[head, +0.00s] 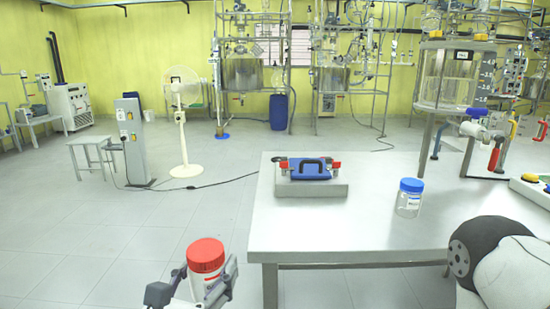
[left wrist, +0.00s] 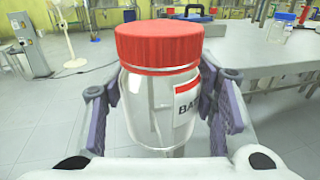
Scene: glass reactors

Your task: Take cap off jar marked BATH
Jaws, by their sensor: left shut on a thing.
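A clear jar with a red cap (head: 206,254) is at the lower left of the head view, in front of the table's left end. My left gripper (head: 205,285) is shut on the jar's body, one finger on each side, below the cap. The jar is upright and held off the table. My right gripper is not in view; a dark and white arm part of mine shows at the lower right.
A grey table (head: 340,228) bears a blue-topped device (head: 310,168) with a black handle and a blue-capped jar (head: 409,197). The table's middle is clear. A glass reactor (head: 455,80) and coloured valves stand behind at right. A white fan (head: 183,110) stands on the floor.

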